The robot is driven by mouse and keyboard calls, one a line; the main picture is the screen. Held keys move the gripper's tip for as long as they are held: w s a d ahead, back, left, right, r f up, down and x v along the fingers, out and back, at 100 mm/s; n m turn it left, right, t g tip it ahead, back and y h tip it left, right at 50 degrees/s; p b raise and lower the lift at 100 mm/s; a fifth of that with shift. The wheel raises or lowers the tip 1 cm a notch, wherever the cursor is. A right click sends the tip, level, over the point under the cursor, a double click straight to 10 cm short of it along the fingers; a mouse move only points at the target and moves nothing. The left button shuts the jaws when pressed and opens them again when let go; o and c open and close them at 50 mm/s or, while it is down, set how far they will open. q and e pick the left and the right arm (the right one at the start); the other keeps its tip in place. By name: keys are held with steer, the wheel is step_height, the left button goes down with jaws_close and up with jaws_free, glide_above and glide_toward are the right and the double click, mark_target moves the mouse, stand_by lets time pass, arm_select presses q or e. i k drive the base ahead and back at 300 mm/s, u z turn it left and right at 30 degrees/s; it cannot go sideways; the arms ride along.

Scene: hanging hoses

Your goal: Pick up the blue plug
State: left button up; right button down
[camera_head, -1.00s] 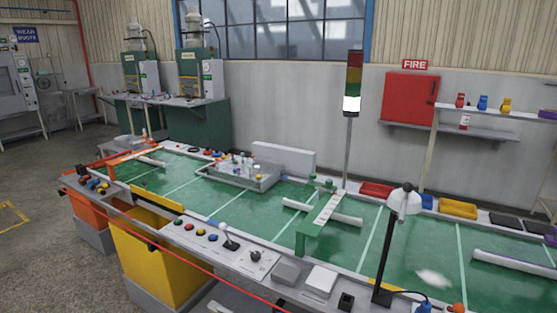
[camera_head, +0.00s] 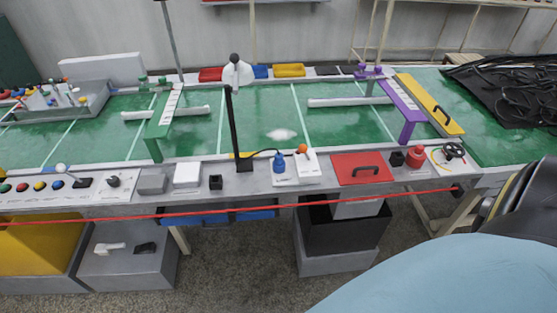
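The blue plug (camera_head: 279,167) stands on the left part of a white plate (camera_head: 307,176) near the front edge of the long workbench, right of the picture's middle. A thin dark cable runs from it to the left, toward the base of the black lamp post. An orange-topped lever (camera_head: 302,150) stands close on its right. Nothing is touching the plug from my side. Neither of my grippers shows in the head view.
A red rope (camera_head: 240,211) runs along the bench front. The desk lamp (camera_head: 237,75) rises left of the plug. A red panel with a handle (camera_head: 362,168) lies to its right. A pale blue and black form hides the lower right corner; I cannot tell what it is.

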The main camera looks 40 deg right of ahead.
mark_target(278, 160)
steer(key=z, duration=1.75)
steer(key=i, duration=0.6)
steer(key=z, duration=0.35)
